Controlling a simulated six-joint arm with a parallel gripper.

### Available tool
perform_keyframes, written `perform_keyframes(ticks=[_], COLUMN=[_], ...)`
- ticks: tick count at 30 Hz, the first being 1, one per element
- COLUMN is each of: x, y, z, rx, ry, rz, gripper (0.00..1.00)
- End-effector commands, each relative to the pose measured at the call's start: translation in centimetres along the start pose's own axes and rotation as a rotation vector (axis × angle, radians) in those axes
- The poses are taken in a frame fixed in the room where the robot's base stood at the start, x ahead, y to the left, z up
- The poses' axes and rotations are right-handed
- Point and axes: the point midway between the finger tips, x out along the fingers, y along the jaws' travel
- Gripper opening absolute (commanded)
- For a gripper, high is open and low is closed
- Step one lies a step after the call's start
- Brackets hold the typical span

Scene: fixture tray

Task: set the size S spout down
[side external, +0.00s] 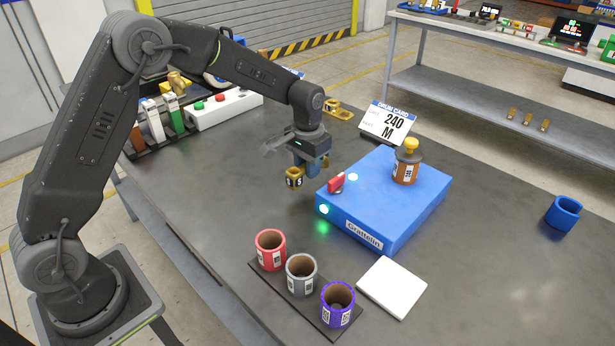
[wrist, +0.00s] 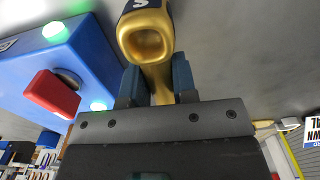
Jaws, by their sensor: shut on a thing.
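The size S spout is a gold piece with a dark band; in the wrist view the spout (wrist: 146,38) shows its open mouth and a white S. My gripper (wrist: 157,84) is shut on its narrow neck. In the side external view the spout (side external: 294,178) hangs below my gripper (side external: 306,163), left of the blue box (side external: 385,215). It looks a little above the grey table; its exact height is hard to tell. A brown jar (side external: 405,172) with a yellow top stands on the box.
A red lever (side external: 336,183) and lit green lamps are on the box. Red, grey and purple cups stand on a dark strip (side external: 270,285) in front, beside a white pad (side external: 392,288). A blue cup (side external: 563,212) is at right. Another gold piece (side external: 338,110) lies behind.

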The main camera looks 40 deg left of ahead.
Motion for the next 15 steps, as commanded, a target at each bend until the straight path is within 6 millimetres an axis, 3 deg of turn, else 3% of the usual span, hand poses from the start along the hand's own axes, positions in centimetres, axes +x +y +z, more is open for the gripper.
perform_keyframes(ticks=[7, 15], x=[3.2, 3.4], y=[0.0, 0.0], z=[0.0, 0.0], rx=[0.0, 0.0], ry=[-0.001, 0.001], rz=[0.0, 0.0], gripper=[0.0, 0.0])
